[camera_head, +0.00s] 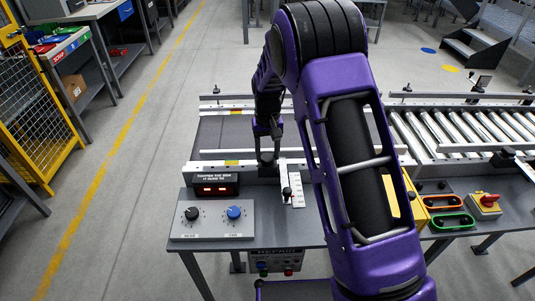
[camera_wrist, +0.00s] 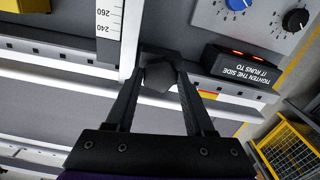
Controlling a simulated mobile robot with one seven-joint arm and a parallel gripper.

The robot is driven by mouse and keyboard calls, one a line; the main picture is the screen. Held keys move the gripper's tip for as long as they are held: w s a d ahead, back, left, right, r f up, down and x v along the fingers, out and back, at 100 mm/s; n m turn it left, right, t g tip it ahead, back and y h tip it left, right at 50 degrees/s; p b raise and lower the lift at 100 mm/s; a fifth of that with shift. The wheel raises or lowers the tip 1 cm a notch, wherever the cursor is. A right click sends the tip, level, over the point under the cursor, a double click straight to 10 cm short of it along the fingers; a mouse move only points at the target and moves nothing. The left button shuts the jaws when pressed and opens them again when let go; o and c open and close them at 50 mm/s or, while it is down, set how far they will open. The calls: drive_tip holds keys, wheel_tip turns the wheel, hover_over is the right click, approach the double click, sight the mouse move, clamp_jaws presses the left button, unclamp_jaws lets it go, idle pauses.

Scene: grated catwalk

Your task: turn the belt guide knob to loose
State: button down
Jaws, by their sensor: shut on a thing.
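The belt guide knob (camera_wrist: 160,74) is a dark, faceted knob at the guide rail, in the upper middle of the wrist view. My gripper (camera_wrist: 160,82) has its two fingers closed on it from either side. In the head view my gripper (camera_head: 268,158) reaches down to the rail behind the control table. There the knob is mostly hidden by the fingers. No loose or tight marking on the knob is readable.
A white scale (camera_wrist: 108,25) stands beside the knob. A black display box (camera_head: 216,187) reads about tightening the side it runs to. A control panel (camera_head: 212,222) carries a black dial (camera_head: 192,213) and a blue dial (camera_head: 234,212). A roller conveyor (camera_head: 465,130) lies right.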

sight(268, 156)
drive_tip(key=n, duration=0.5)
drive_tip(key=shift+n, duration=2.5)
drive_tip(key=shift+c, duration=1.4)
unclamp_jaws()
wheel_tip(268, 156, up, 18)
drive_tip(key=p, duration=0.1)
drive_tip(key=shift+f, duration=0.25)
drive_tip(key=shift+w, duration=0.1)
